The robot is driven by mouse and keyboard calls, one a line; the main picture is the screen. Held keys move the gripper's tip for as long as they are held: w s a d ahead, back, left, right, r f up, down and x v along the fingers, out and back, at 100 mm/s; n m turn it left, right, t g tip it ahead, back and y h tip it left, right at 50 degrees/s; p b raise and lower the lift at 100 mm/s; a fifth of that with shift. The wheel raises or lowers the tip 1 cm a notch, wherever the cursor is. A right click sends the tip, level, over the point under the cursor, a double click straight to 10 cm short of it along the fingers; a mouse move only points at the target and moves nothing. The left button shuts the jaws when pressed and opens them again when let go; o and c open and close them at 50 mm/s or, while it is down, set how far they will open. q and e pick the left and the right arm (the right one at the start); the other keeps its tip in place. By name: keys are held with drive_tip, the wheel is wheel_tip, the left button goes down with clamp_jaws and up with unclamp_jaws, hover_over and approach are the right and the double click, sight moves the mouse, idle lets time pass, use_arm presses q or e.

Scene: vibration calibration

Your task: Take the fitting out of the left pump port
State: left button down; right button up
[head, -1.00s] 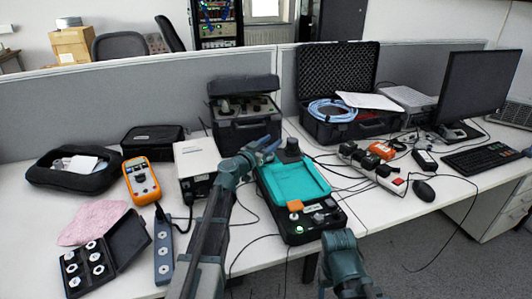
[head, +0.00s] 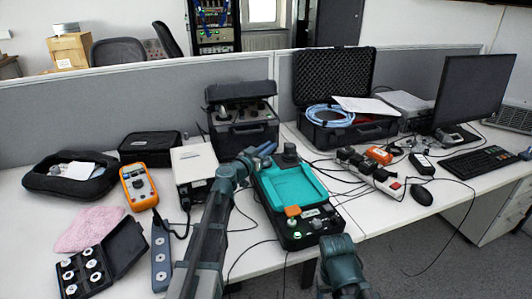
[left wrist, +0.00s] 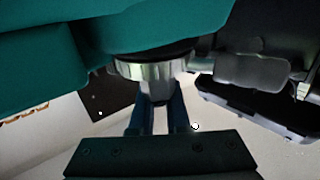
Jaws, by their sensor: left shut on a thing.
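The teal-and-black unit (head: 292,185) stands on the table, with a dark round knob (head: 290,153) at its far end. My left gripper (head: 265,149) is at the far left edge of this unit, beside the knob. In the left wrist view my left gripper's fingers (left wrist: 157,105) are closed on the narrow grey lower end of the fitting (left wrist: 153,70), which has a wide silver collar. The collar's top meets a dark ring under a teal body, and I cannot tell whether it is seated. The port itself is hidden.
A white box (head: 194,167) and an orange multimeter (head: 139,186) stand left of the unit. An open black case (head: 340,85) and a power strip (head: 369,173) are to the right. Cables lie around the unit. A grey partition runs behind.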

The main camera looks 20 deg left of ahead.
use_arm(q)
drive_tip(key=shift+r+p, duration=0.45)
drive_tip(key=shift+r, duration=0.05)
wheel_tip(320, 180, up, 3)
drive_tip(key=p, duration=0.3)
drive_tip(key=s+d+r, duration=0.1)
drive_tip(key=s+d, duration=1)
drive_tip(key=shift+s+p, duration=0.3)
drive_tip(key=shift+p, duration=0.15)
drive_tip(key=shift+a, duration=0.1)
